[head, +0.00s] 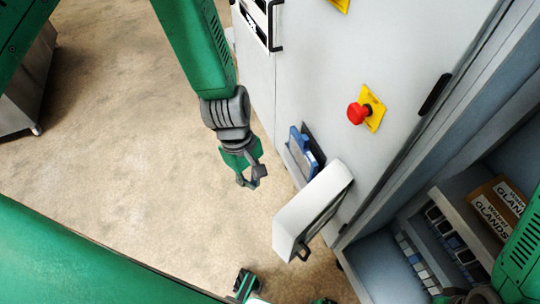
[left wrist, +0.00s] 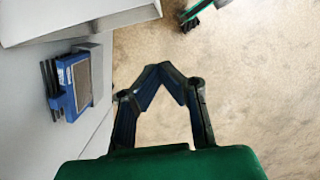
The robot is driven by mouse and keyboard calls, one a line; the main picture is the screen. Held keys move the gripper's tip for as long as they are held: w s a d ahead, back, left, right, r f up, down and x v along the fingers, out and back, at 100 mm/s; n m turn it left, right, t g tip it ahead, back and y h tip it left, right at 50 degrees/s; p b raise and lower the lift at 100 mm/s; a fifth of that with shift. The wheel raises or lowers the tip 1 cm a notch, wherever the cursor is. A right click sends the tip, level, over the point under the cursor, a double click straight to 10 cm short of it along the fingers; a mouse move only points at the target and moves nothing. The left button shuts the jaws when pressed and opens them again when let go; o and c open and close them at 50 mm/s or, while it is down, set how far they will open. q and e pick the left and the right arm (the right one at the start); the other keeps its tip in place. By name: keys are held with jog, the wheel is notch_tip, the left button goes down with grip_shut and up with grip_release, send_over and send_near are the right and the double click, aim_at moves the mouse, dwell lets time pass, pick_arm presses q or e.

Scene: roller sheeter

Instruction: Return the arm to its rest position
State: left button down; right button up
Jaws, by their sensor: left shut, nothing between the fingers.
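My left arm, green with a dark grey wrist, reaches down from the top of the head view. Its gripper (head: 254,180) hangs over the floor, left of the cabinet front, and is shut and empty. In the left wrist view the fingertips of this gripper (left wrist: 164,74) meet over bare floor. They touch nothing. My right arm shows only in part at the lower right edge of the head view, by the open cabinet.
A grey cabinet (head: 315,75) carries a red button (head: 358,113) on a yellow plate. A blue device (head: 301,150) and a white tilted box (head: 312,205) stick out near my left gripper. An open compartment holds orange boxes (head: 488,205).

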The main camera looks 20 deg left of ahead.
pick_arm(q)
jog(key=s+a+f+m+t+y, duration=0.1)
jog(key=s+a+f+m, duration=0.2)
jog(key=s+a+m, duration=0.3)
jog(key=s+a+f+m+t+y, duration=0.1)
jog(key=s+a+f+m, duration=0.2)
jog(key=s+a+m, duration=0.3)
jog(key=s+m, duration=0.1)
jog(key=s, duration=0.2)
jog(key=shift+a+f, duration=0.25)
jog(key=shift+a, duration=0.1)
jog(key=shift+w, duration=0.15)
